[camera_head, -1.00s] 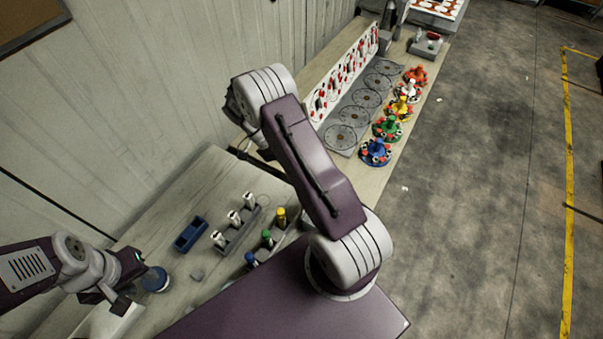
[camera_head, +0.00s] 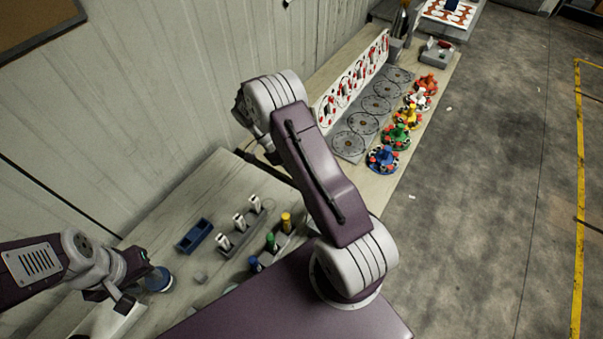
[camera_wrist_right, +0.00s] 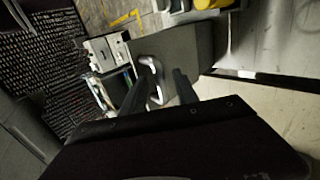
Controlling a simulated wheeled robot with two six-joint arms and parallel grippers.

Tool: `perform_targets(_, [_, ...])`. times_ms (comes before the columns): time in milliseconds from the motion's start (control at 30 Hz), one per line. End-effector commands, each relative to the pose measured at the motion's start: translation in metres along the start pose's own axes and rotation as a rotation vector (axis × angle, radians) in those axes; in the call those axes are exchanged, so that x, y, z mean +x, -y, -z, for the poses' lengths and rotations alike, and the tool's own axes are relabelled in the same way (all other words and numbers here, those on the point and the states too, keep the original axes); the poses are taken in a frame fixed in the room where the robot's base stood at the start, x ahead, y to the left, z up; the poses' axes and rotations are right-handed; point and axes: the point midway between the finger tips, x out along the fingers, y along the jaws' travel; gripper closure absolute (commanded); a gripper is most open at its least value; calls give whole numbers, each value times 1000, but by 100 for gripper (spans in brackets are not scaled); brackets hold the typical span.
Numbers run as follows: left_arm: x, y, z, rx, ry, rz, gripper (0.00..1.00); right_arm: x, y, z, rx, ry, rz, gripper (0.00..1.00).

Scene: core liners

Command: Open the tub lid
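A small round tub with a blue top (camera_head: 158,280) stands on the wooden bench at the lower left of the head view. I take it for the tub; its lid edge is too small to make out. My left gripper (camera_head: 137,284) is right beside it, on its left, with its fingers close to the tub. Whether they touch it or are spread is not clear. My right gripper is mostly hidden behind its own arm in the head view. In the right wrist view my right gripper (camera_wrist_right: 162,78) has its two fingers apart, with nothing seen gripped.
A blue tray (camera_head: 194,235) and a grey rack (camera_head: 240,238) with white-topped vials stand right of the tub. Green, yellow and blue capped pieces are beside it. Further back, a grey board (camera_head: 362,122) with round dials and several coloured knobs (camera_head: 384,158) line the bench.

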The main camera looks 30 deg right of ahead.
Motion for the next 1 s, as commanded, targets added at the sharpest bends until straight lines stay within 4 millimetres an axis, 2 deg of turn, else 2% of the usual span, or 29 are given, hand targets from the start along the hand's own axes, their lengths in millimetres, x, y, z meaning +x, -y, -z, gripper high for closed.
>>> perform_targets(67, [5,0,-1,0,0,0,64,-8,3,1,0,-3,4,64])
perform_targets(333, [21,0,-2,0,0,0,64,-59,4,0,0,-1,5,64])
perform_targets(500, [23,0,-2,0,0,0,64,-78,3,1,0,0,3,64])
perform_targets(700, [23,0,-2,0,0,0,64,-86,1,0,-1,2,0,64])
perform_targets(1000, [23,0,-2,0,0,0,64,-86,1,0,-1,2,0,64])
